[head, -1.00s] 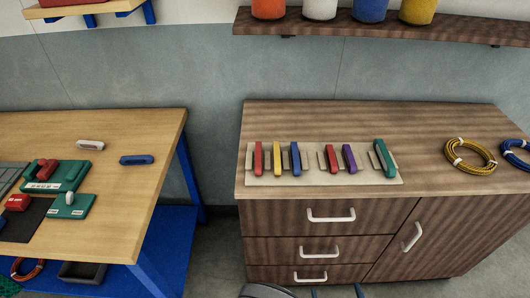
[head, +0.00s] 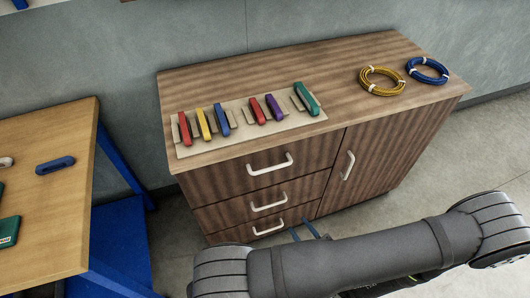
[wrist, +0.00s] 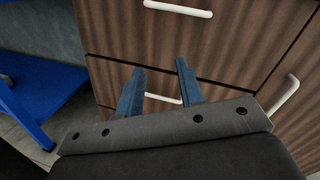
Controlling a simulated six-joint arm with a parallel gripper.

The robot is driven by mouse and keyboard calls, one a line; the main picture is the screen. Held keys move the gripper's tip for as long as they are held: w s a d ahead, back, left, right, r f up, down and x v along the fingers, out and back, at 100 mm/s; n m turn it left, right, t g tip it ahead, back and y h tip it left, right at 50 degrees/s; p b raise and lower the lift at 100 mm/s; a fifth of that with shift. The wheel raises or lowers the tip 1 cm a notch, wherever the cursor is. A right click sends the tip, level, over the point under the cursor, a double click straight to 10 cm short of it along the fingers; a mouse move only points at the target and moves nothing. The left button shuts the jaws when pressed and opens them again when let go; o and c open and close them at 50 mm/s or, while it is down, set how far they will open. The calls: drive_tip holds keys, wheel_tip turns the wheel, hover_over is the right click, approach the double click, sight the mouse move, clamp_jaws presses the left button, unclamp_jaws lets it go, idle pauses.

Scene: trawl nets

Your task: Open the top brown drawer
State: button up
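The brown cabinet (head: 330,190) has three stacked drawers on its left side, all closed. The top drawer (head: 222,178) has a white bar handle (head: 270,164). In the wrist view, the white handle at the upper edge (wrist: 178,9) appears to be the top drawer's. My gripper (head: 304,231) is low in front of the cabinet, below the top handle and apart from it. Its two blue fingers are spread and empty in the wrist view (wrist: 160,82). A lower drawer's handle (wrist: 163,98) shows between them, partly hidden.
A cabinet door with a vertical handle (head: 347,165) is right of the drawers. Colored blocks on a board (head: 185,151), a yellow coil (head: 382,78) and a blue coil (head: 427,71) lie on top. A blue-legged wooden table (head: 60,230) stands left. Open floor lies right.

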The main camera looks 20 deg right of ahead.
drive_tip(key=w+d+n+g+y, duration=0.2)
drive_tip(key=w+d+n+y, duration=0.4)
drive_tip(key=n, duration=0.7)
drive_tip(key=n+g+y, duration=0.2)
drive_tip(key=n+y, duration=0.2)
drive_tip(key=n, duration=0.5)
approach(272, 167)
drive_tip(key=x, duration=1)
drive_tip(key=shift+a+f, duration=0.1)
drive_tip(key=shift+f, duration=0.25)
clamp_jaws()
